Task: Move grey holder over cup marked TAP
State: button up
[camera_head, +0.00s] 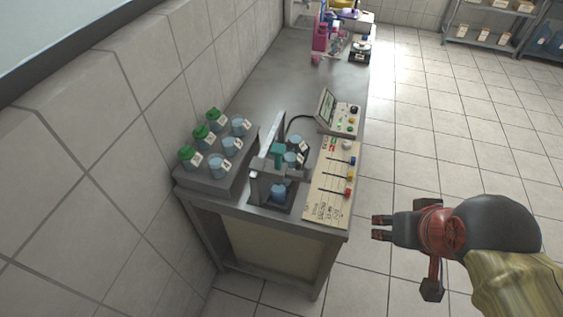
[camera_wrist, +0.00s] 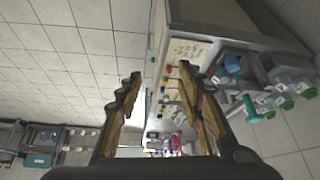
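A grey holder (camera_head: 290,172) on a small stand carries a teal piece (camera_head: 278,154) at the front of the bench. Labelled cups (camera_head: 291,159) and (camera_head: 295,142) stand behind; I cannot read which is marked TAP. The blue cups and grey stand also show at the right of the wrist view, where one cup (camera_wrist: 232,63) is near my right finger. My gripper (camera_head: 378,228) is open and empty, to the right of the bench and apart from the holder. Its spread fingers also show in the wrist view (camera_wrist: 160,78).
A grey stepped rack (camera_head: 183,177) with green-capped bottles and labelled cups stands left of the holder. A panel with coloured sliders (camera_head: 323,210) lies to its right, and a display box (camera_head: 341,112) behind. The tiled floor right of the bench is clear.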

jog(key=w+a+r+n+g+p, duration=0.25)
jog(key=a+r+p, duration=0.2)
jog(key=p, duration=0.85)
jog(key=n+g+p, duration=0.3)
jog(key=n+p, duration=0.1)
jog(key=p, duration=1.4)
send_over(309, 165)
notch_tip(309, 165, down, 5)
jog(key=shift+r, duration=0.2)
jog(key=shift+w+f, duration=0.1)
jog(key=shift+f, duration=0.25)
notch_tip(309, 165, down, 7)
jog(key=shift+p, duration=0.55)
